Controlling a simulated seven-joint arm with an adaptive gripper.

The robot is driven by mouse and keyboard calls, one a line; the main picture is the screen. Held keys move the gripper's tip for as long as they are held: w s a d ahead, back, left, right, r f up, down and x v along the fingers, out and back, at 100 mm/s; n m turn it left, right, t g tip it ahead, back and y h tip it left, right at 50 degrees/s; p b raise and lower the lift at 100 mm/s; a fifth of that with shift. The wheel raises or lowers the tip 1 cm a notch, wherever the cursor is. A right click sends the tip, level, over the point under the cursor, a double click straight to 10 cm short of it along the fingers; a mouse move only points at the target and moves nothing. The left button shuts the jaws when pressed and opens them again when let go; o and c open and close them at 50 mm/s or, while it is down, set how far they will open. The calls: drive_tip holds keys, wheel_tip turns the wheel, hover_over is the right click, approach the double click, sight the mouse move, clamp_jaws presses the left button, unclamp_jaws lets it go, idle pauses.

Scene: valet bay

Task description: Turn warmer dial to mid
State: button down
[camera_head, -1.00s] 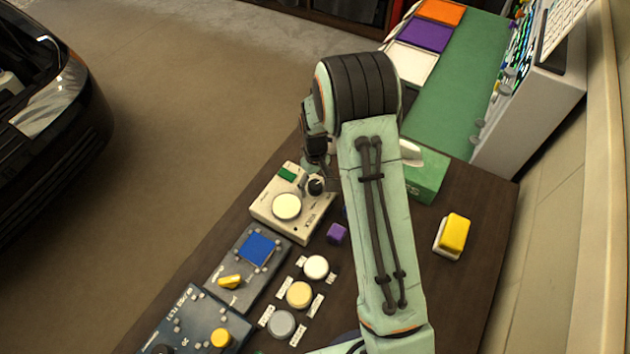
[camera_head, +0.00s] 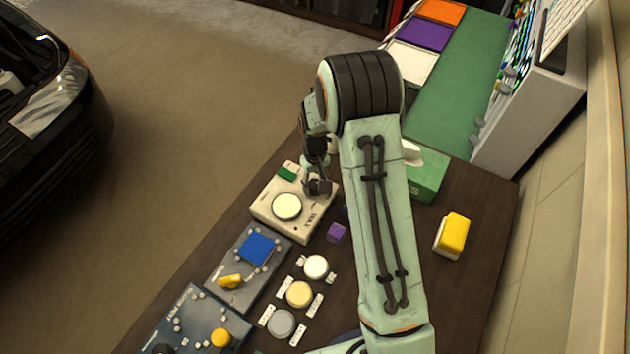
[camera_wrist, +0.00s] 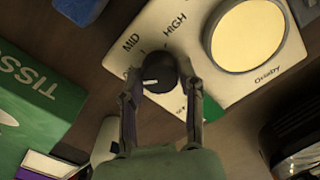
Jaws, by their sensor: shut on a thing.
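The warmer is a cream box (camera_head: 262,213) with a pale round plate on top, and it also shows in the wrist view (camera_wrist: 205,75). Its black round dial (camera_wrist: 163,69) has a white pointer mark aimed left, toward the partly covered OFF label. The MID and HIGH labels show clearly beyond the dial. My gripper (camera_wrist: 160,80) is shut on the dial, one finger on each side. In the head view my gripper (camera_head: 318,186) is down at the warmer's right corner and hides the dial.
A green tissue box (camera_head: 428,178) stands right of my gripper, close to it. A small purple cube (camera_head: 337,233) lies just below the warmer. Panels with a blue pad (camera_head: 257,249) and yellow knobs sit at lower left. A yellow-and-white block (camera_head: 452,235) lies at right.

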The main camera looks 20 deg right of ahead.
sight(315, 184)
drive_tip(key=m, duration=0.5)
drive_tip(key=shift+m, duration=2.4)
drive_tip(key=c, duration=0.7)
unclamp_jaws()
drive_tip(key=shift+r, duration=0.1)
wheel_tip(315, 184, up, 12)
